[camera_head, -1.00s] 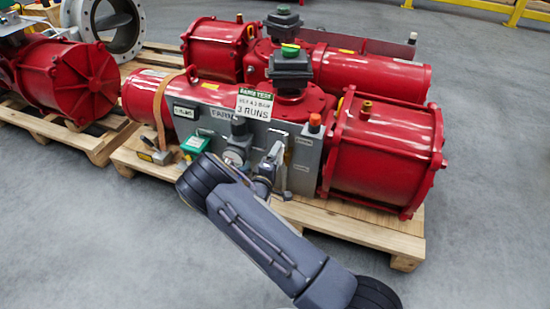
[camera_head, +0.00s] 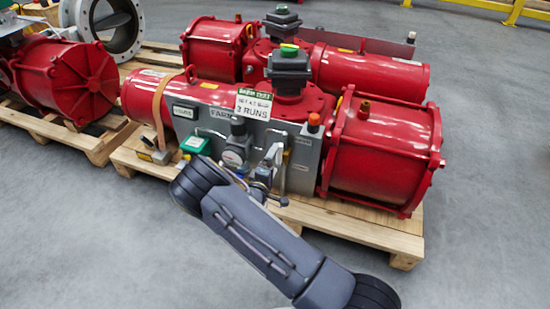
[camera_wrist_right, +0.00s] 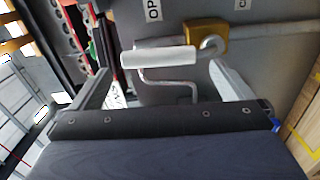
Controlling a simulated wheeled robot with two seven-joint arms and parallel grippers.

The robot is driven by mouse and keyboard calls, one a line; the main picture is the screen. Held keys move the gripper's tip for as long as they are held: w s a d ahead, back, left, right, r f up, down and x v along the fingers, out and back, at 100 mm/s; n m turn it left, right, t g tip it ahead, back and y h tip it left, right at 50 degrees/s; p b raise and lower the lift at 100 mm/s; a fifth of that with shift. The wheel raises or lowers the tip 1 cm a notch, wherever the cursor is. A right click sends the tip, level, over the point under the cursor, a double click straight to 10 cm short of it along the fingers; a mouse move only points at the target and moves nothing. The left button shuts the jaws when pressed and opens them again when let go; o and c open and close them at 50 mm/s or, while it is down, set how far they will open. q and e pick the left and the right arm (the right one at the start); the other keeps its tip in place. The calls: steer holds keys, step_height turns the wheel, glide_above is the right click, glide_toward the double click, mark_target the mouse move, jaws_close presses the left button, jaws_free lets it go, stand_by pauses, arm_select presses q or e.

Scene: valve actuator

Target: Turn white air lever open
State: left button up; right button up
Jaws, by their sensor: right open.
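The white air lever (camera_wrist_right: 160,57) shows in the right wrist view as a short pale bar on a bent metal rod, in front of the grey panel (camera_wrist_right: 265,65). My right gripper (camera_wrist_right: 159,69) is open, with one finger on each side of the lever. Gaps show between the bar and both fingers, the left gap being small. In the head view my right gripper (camera_head: 266,172) is at the front of the grey panel, and my arm covers part of the panel's lower area. The lever is hard to make out there. My left gripper is not in view.
A gauge (camera_head: 233,158) and a green box (camera_head: 195,145) are left of the gripper. The red actuator (camera_head: 382,155) rests on a wooden pallet (camera_head: 345,222). Open floor lies in front.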

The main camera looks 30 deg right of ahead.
steer(key=p+v, duration=0.1)
steer(key=v, duration=0.4)
steer(key=shift+s+a, duration=0.2)
steer(key=shift+s, duration=0.05)
